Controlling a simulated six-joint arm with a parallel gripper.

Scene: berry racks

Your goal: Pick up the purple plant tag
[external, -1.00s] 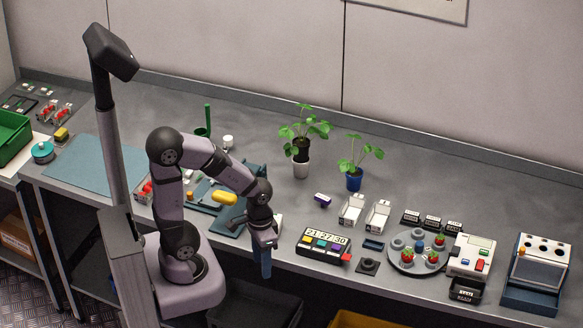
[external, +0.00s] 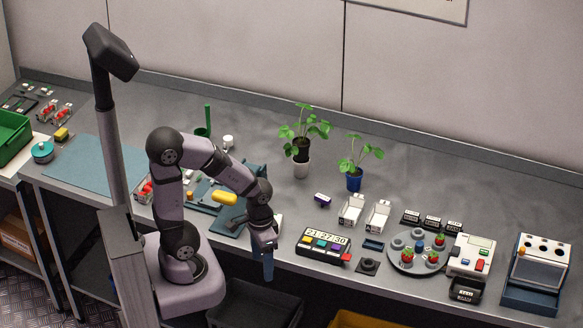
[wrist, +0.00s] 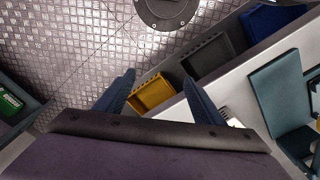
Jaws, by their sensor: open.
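The tag does not show in the wrist view.
A clock-like box with coloured buttons (external: 323,242) stands in front of the tag. White holders (external: 352,210) are to its right. Below the bench are a yellow bin (wrist: 151,93) and dark bins.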

